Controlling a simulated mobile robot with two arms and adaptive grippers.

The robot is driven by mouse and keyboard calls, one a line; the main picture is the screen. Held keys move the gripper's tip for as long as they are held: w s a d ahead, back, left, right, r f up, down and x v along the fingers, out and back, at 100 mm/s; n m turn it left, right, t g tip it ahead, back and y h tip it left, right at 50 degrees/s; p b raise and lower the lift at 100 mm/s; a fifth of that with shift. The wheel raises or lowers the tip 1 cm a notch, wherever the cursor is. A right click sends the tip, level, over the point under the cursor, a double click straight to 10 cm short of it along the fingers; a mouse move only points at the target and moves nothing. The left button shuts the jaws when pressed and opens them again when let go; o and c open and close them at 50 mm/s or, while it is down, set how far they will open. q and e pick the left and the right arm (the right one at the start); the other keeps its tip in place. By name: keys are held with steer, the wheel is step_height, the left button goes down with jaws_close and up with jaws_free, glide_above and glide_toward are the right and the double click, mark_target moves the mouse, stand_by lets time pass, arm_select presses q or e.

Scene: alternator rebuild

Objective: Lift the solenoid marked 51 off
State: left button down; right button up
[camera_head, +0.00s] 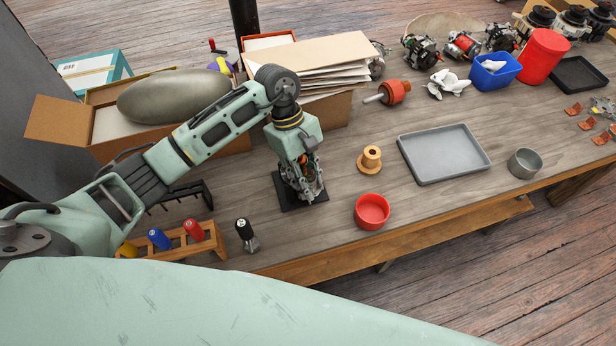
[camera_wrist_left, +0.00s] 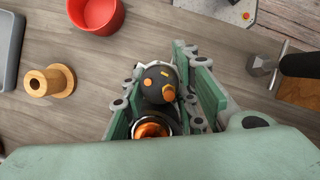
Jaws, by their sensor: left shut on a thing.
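My left gripper (camera_head: 303,188) points down over a dark square base plate (camera_head: 284,194) on the workbench. In the left wrist view my left gripper (camera_wrist_left: 160,95) is shut on a dark, rounded solenoid (camera_wrist_left: 155,80) with orange terminals. A metal ring with a copper-coloured inside (camera_wrist_left: 152,129) sits just below it in that picture, also between the fingers. The number on the solenoid cannot be read. In the head view the fingers mostly hide the solenoid, and I cannot tell whether it is clear of what is under it. My right gripper is not in view.
A black-handled tool (camera_head: 246,234) stands near the front edge. Cardboard boxes (camera_head: 70,123) crowd the back left.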

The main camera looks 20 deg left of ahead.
mark_target(310, 174)
arm_select(q)
steer(key=shift+r, duration=0.2)
steer(key=shift+r, duration=0.45)
steer(key=shift+r, duration=0.1)
stand_by(0.3)
steer(key=shift+r+p, duration=0.5)
steer(key=shift+r, duration=0.6)
